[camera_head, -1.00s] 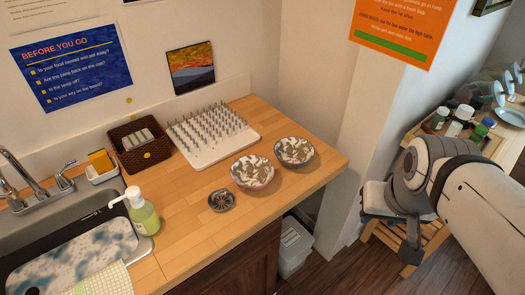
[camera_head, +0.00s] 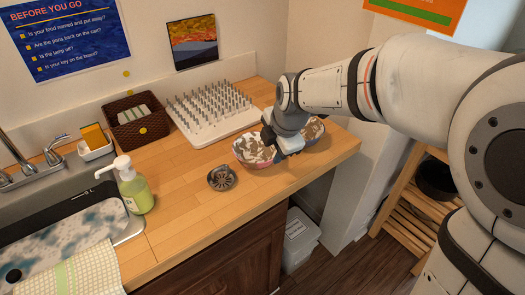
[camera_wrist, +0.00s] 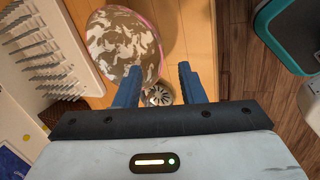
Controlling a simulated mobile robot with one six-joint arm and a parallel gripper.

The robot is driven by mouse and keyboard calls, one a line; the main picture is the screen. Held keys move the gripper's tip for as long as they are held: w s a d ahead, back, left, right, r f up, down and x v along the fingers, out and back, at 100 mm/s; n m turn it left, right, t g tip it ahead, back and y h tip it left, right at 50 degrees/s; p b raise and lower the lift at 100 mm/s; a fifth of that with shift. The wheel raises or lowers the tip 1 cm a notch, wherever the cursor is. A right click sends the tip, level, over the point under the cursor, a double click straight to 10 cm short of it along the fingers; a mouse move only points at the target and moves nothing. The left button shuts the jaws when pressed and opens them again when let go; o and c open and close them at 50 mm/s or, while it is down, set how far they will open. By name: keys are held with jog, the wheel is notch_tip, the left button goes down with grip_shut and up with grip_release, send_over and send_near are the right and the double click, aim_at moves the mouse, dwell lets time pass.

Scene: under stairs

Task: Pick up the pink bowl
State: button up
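The pink bowl (camera_head: 250,151), with a white and brown patterned inside and a pinkish outer side, sits on the wooden counter; my gripper hides its right part. In the wrist view the bowl (camera_wrist: 118,38) shows its pink rim and lies ahead of and left of the fingers. My gripper (camera_head: 287,146) is above the counter at the bowl's right side in the head view. In the wrist view my gripper (camera_wrist: 158,76) has its two blue fingers apart with nothing held. I cannot tell whether they touch the bowl.
A second patterned bowl (camera_head: 314,130) is partly hidden behind my gripper. A small metal strainer (camera_head: 222,178) lies left of the pink bowl. A spiked white board (camera_head: 212,127) and a brown basket (camera_head: 139,127) stand behind. A soap bottle (camera_head: 134,188) stands by the sink.

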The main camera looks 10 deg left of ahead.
aim_at(268, 161)
jog(key=p+x, duration=0.1)
jog(key=x, duration=0.7)
jog(key=shift+a, duration=0.1)
grip_shut()
dwell(0.4)
